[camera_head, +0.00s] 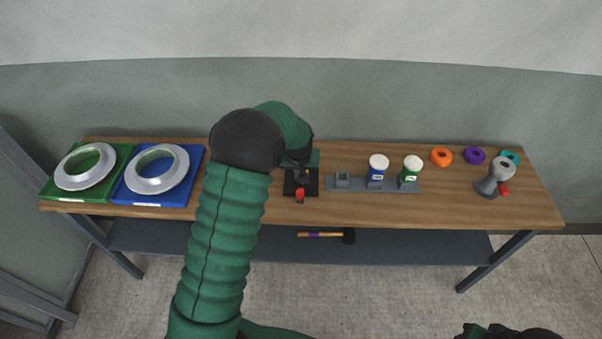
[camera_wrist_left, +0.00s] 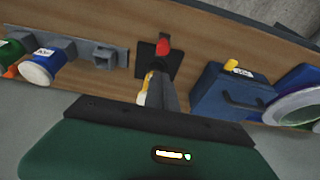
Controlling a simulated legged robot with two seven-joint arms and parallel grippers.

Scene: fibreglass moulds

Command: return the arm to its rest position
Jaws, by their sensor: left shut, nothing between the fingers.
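My left arm (camera_head: 222,240) rises from the lower left in its green sleeve, bends at a dark joint and reaches over the middle of the workbench (camera_head: 440,208). My left gripper (camera_head: 301,178) points down by a black pad that carries a small red-topped piece (camera_head: 300,195). In the left wrist view the gripper (camera_wrist_left: 160,85) is shut and empty, with the red-topped piece (camera_wrist_left: 162,47) and its black pad (camera_wrist_left: 148,62) just beyond the fingers. Only a dark and green part of my right arm (camera_head: 508,332) shows at the bottom right edge.
Green (camera_head: 122,160) and blue (camera_head: 195,160) moulds with pale rings lie left. A blue case (camera_wrist_left: 230,98) stands near the gripper, hidden by my arm in the head view. A grey rack (camera_head: 345,188) holds two jars; tape rolls (camera_head: 441,157) and a grey tool (camera_head: 492,180) lie right. A hammer (camera_head: 325,235) lies below.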

